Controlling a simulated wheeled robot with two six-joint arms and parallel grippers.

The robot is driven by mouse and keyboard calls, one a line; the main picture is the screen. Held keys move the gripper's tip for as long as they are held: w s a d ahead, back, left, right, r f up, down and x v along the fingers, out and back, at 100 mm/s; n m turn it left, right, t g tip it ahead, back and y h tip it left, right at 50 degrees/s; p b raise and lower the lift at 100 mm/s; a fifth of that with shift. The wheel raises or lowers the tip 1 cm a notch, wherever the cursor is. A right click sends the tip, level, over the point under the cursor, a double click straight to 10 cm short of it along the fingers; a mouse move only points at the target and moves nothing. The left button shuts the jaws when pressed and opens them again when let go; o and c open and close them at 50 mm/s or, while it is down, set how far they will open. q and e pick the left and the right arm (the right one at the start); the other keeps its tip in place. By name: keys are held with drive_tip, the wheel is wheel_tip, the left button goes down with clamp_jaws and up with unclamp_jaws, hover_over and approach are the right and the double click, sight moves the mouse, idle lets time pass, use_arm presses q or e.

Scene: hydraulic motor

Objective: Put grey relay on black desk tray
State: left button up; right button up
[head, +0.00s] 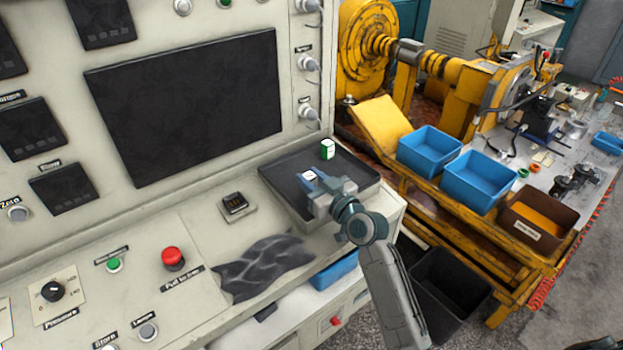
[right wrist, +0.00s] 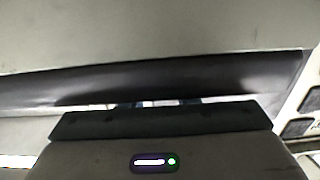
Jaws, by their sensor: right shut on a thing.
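The black desk tray (head: 284,193) sits on the console ledge below the dark screen. My right gripper (head: 312,182) reaches over the tray from the front right and is shut on the grey relay (head: 309,175), a small block with a pale top. The gripper hides most of the relay, and I cannot tell whether it touches the tray floor. In the right wrist view, only a pale sliver shows between the fingertips (right wrist: 150,103).
A green and white block (head: 327,149) stands in the tray's far part. Blue bins (head: 430,150) and a brown bin (head: 537,222) stand to the right.

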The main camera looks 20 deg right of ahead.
drive_tip(key=shift+f, duration=0.25)
drive_tip(key=o, duration=1)
drive_tip(key=shift+c, duration=0.2)
drive_tip(key=shift+r+p, duration=0.45)
drive_tip(key=shift+r, duration=0.1)
drive_tip(key=shift+r+p, duration=0.45)
drive_tip(key=shift+p, duration=0.05)
drive_tip(key=shift+s+d+f+b, duration=0.2)
drive_tip(key=shift+s+f+b, duration=0.15)
drive_tip(key=shift+s+b, duration=0.15)
drive_tip(key=shift+s+d+f+b, duration=0.2)
drive_tip(key=shift+s+f+b, duration=0.2)
drive_tip(key=shift+s, duration=0.2)
drive_tip(key=b+v, duration=0.2)
drive_tip(key=v, duration=0.7)
drive_tip(key=shift+s+r, duration=0.35)
drive_tip(key=shift+r, duration=0.1)
